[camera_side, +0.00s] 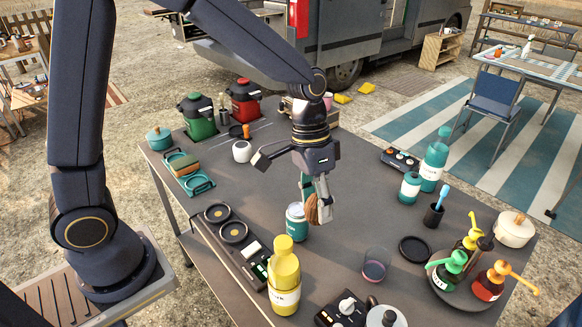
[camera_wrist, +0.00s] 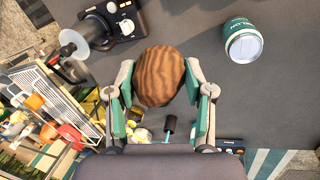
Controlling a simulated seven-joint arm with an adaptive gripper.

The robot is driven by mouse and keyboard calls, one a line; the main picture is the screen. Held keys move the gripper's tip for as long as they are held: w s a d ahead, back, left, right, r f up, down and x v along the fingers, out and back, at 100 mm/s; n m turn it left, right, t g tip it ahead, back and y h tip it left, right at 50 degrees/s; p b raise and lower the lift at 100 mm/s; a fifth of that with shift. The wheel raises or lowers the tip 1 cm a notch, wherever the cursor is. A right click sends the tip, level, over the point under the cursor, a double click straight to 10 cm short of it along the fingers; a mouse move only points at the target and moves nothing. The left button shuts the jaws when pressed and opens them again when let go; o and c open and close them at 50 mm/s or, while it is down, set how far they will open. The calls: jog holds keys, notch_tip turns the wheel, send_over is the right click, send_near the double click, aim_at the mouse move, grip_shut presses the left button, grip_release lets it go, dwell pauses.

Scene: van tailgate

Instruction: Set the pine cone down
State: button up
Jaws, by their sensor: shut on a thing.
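The pine cone (camera_wrist: 160,76) is brown and ridged, and it fills the space between the two fingers in the wrist view. My gripper (camera_wrist: 161,88) is shut on it, with teal pads against its left and right sides. In the side view my gripper (camera_side: 317,205) points down over the middle of the grey table (camera_side: 335,255). The pine cone (camera_side: 311,209) shows there as a brown patch, partly hidden by the fingers. It appears to be held above the tabletop; the exact gap is hard to tell.
A teal can (camera_side: 297,222) stands just left of the pine cone. A tray of pump bottles (camera_side: 467,287) is at the right. Bare table lies right of my gripper.

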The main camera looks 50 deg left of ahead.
jog(key=shift+s+d+m, duration=0.4)
jog(key=shift+s+d, duration=0.05)
jog(key=shift+d, duration=0.35)
notch_tip(320, 180, down, 13)
jog(key=shift+a, duration=0.15)
jog(key=shift+w+f, duration=0.1)
jog(key=shift+f, duration=2.25)
jog(key=shift+f, duration=0.15)
jog(key=o, duration=1)
